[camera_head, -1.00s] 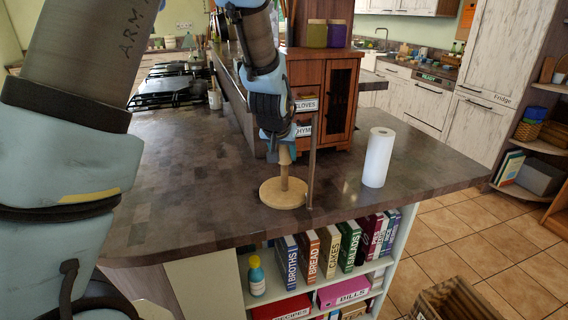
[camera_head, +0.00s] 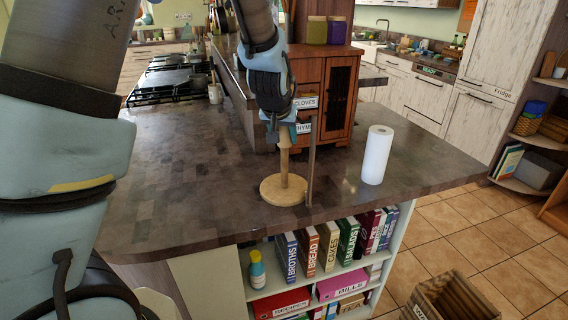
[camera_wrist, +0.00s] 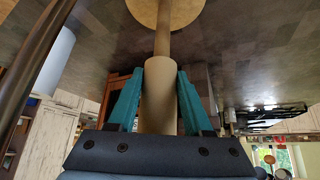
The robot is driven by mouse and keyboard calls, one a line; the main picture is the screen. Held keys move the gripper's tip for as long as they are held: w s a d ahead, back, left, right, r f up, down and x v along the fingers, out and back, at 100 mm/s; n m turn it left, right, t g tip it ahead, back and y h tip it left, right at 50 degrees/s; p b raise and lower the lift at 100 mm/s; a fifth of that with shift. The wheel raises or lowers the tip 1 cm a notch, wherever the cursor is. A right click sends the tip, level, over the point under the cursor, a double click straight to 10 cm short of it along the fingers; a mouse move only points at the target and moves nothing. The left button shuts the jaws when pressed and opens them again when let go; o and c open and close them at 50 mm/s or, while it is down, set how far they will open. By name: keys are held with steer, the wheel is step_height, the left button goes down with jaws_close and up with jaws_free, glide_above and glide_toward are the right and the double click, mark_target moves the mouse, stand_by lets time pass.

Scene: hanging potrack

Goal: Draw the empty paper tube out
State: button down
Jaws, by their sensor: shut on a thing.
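The empty paper tube (camera_head: 285,137) is a plain beige cylinder, upright around the thin wooden post of the holder. The holder's round wooden base (camera_head: 270,193) rests on the counter. My gripper (camera_head: 284,128) is over the base, shut on the tube. In the wrist view, the teal fingers of my gripper (camera_wrist: 159,85) press both sides of the tube (camera_wrist: 159,105). The bare post (camera_wrist: 162,40) runs from the tube's lower end to the base (camera_wrist: 148,12). The post's top is hidden.
A thin dark upright rod (camera_head: 311,175) stands at the right edge of the base, close to my gripper. A white paper roll (camera_head: 376,155) stands to the right on the counter. A wooden cabinet with drawers (camera_head: 337,97) stands behind. The counter at left is clear.

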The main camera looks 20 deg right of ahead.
steer(key=shift+r, duration=2.35)
